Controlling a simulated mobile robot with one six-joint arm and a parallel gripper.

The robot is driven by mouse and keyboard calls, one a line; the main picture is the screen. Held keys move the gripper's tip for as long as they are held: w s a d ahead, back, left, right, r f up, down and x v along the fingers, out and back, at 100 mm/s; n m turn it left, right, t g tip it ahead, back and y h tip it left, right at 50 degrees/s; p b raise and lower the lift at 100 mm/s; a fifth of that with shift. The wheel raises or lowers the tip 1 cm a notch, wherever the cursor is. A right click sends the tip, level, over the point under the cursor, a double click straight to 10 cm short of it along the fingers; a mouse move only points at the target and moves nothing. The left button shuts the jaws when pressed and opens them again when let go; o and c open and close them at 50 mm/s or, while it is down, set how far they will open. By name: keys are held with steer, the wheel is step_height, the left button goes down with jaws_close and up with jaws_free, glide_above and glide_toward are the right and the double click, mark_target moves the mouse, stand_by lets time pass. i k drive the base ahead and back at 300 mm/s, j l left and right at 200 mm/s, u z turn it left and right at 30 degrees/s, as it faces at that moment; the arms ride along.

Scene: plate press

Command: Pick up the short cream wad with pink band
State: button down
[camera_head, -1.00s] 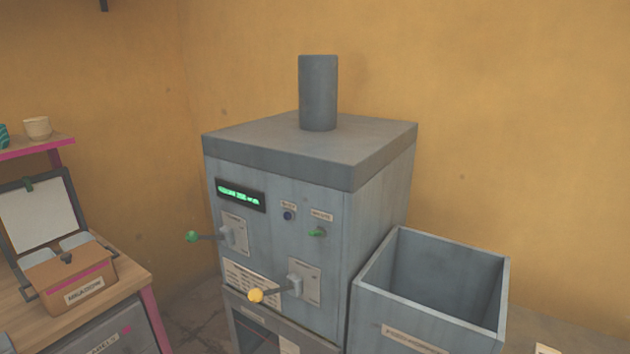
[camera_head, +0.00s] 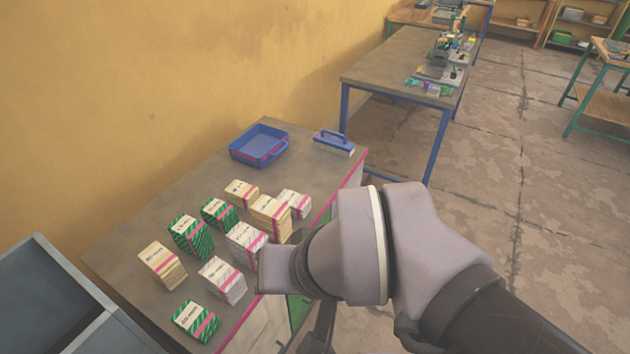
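Cream wads stand among other banded wads on the grey table. A low cream wad (camera_head: 242,193) at the back of the group looks the shortest of them and seems to have a pink band. A taller cream wad with a pink band (camera_head: 268,214) stands just in front and to the right of it. My arm reaches in from the lower right, over the table's right edge, beside the wads. My gripper's fingers do not show.
White wads (camera_head: 222,279) and green-striped wads (camera_head: 190,236) stand close around. A blue tray (camera_head: 258,157) and a blue-handled tool (camera_head: 334,142) lie at the table's far end. A grey open bin (camera_head: 45,265) stands at the left. Another table (camera_head: 400,62) stands behind.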

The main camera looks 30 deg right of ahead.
mark_target(242, 194)
steer(key=i+l+u, duration=0.25)
steer(key=i+l, duration=0.2)
steer(key=l, duration=0.15)
steer(key=i+l+u, duration=0.15)
steer(key=l, duration=0.2)
steer(key=i+l+u, duration=0.25)
steer(key=i+l, duration=0.15)
steer(key=l, duration=0.35)
